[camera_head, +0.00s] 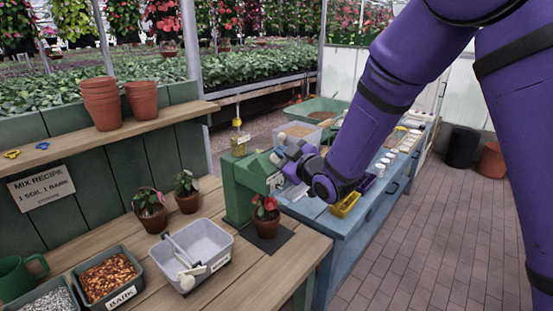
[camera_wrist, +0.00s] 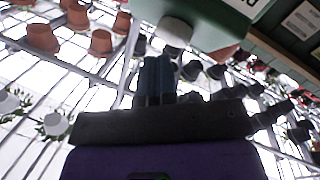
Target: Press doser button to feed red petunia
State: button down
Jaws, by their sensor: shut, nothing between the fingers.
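The green doser (camera_head: 240,188) stands at the right end of the wooden bench. Its green body with a white label also shows at the top of the wrist view (camera_wrist: 205,22). A pale rounded part (camera_wrist: 174,32), which looks like the button, juts from it. My gripper (camera_head: 281,157) is at the doser's upper right side; its fingers (camera_wrist: 158,62) are shut and empty, with their tips just short of or touching the pale part; I cannot tell which. The red petunia (camera_head: 266,207) stands upright in a terracotta pot on a dark mat below my gripper.
Two other potted plants (camera_head: 150,212) (camera_head: 187,192) stand left of the doser. A grey tub (camera_head: 207,240) with a scoop and a bark bin (camera_head: 108,277) are in front.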

jog(key=shift+s+d+r, duration=0.15)
jog(key=shift+r, duration=0.1)
jog(key=shift+s+d+r, duration=0.55)
jog(key=shift+d+r, duration=0.15)
jog(key=shift+r, duration=0.2)
jog(key=shift+s+d+r, duration=0.55)
jog(key=shift+d+r, duration=0.1)
jog(key=shift+r, duration=0.2)
jog(key=shift+d, duration=0.25)
dwell(1.7)
jog(key=shift+s+d+r, duration=0.4)
jog(key=shift+d+r, duration=0.05)
jog(key=shift+r, duration=0.2)
jog(key=shift+s+d+r, duration=0.4)
jog(key=shift+r, duration=0.25)
